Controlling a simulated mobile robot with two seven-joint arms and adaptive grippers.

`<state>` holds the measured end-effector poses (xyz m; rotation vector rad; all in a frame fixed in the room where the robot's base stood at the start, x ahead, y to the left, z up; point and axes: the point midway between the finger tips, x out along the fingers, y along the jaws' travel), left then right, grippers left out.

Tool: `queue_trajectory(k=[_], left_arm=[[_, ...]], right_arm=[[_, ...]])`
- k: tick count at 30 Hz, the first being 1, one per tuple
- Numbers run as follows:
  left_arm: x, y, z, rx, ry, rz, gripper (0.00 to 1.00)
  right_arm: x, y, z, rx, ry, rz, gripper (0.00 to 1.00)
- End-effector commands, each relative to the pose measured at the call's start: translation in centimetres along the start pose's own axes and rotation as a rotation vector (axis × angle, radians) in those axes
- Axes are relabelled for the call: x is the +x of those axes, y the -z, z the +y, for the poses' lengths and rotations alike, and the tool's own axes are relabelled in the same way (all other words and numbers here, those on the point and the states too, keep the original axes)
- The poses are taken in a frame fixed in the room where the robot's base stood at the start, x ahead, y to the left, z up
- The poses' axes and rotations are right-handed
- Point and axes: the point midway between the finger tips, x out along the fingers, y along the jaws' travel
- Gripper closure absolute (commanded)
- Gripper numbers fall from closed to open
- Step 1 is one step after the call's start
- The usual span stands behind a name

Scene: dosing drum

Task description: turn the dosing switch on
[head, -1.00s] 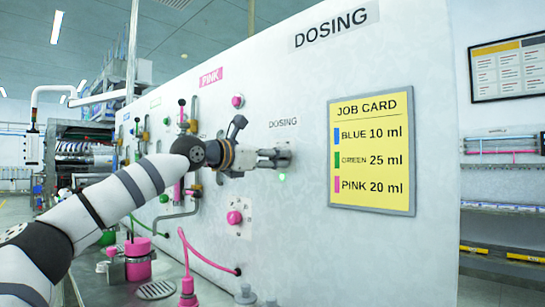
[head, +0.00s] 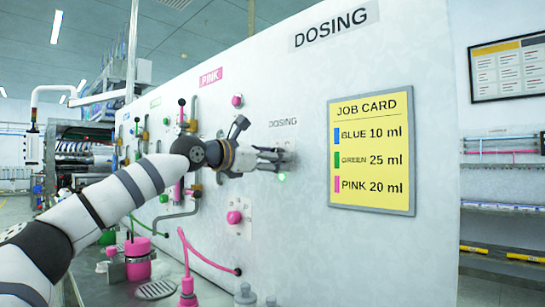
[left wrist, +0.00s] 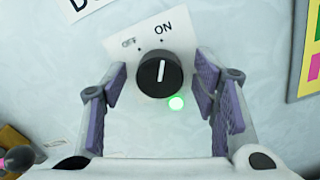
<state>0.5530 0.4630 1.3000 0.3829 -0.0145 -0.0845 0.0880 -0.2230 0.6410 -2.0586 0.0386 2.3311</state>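The dosing switch is a round black knob (left wrist: 160,75) with a white line, on a white plate marked OFF and ON. Its line points up in the left wrist view, towards the ON mark (left wrist: 163,28). A green lamp (left wrist: 176,103) beside the knob is lit; it also glows in the head view (head: 282,177). My left gripper (head: 283,158) is at the panel in front of the switch. Its fingers are spread, one on each side of the knob, with gaps between pads and knob. In the head view the fingers largely hide the knob. My right gripper is not in view.
The white dosing panel (head: 300,95) runs across the view. A yellow job card (head: 371,150) hangs right of the switch. Left of it are a pink knob (head: 234,217), pipes and a pink hose (head: 205,258). A pink container (head: 138,262) stands on the bench below.

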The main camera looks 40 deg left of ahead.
Motion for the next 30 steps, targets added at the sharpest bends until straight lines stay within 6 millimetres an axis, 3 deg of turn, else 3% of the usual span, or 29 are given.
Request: queue_trajectory(k=[8,18,21,30], left_arm=[[-0.6,-0.1,0.1,-0.001,-0.001,-0.003,0.45],[-9.1,-0.1,0.1,-0.002,-0.003,-0.006,0.45],[-10.8,-0.1,0.1,-0.002,-0.001,-0.004,0.45],[-12.1,0.0,0.0,-0.001,0.0,0.0,0.45]], right_arm=[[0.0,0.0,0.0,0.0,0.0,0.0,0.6],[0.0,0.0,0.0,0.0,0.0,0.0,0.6],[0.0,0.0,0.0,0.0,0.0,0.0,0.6],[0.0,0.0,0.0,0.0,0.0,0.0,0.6]])
